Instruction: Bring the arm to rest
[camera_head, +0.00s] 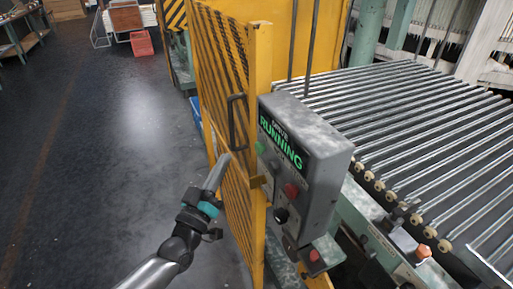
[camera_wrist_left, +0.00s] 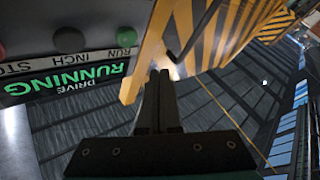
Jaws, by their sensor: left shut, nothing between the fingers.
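My left gripper (camera_head: 222,162) is shut and empty. In the head view its fingers point up and away, left of a grey control box (camera_head: 335,140) and in front of a yellow mesh guard (camera_head: 206,85). In the left wrist view the closed fingers (camera_wrist_left: 163,76) stand beside the yellow frame, apart from the box's buttons. The box's display (camera_head: 280,145) reads "DRIVE RUNNING" in green; it shows upside down in the left wrist view (camera_wrist_left: 68,82). A green button (camera_wrist_left: 127,37) sits by the RUN label. My right gripper is not in view.
A dark handle (camera_head: 237,122) on the guard is close to my left fingertips. A roller conveyor (camera_head: 420,125) lies to the right of the box. A red crate (camera_head: 142,43) stands far back on the floor. The dark floor (camera_head: 100,150) at left is clear.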

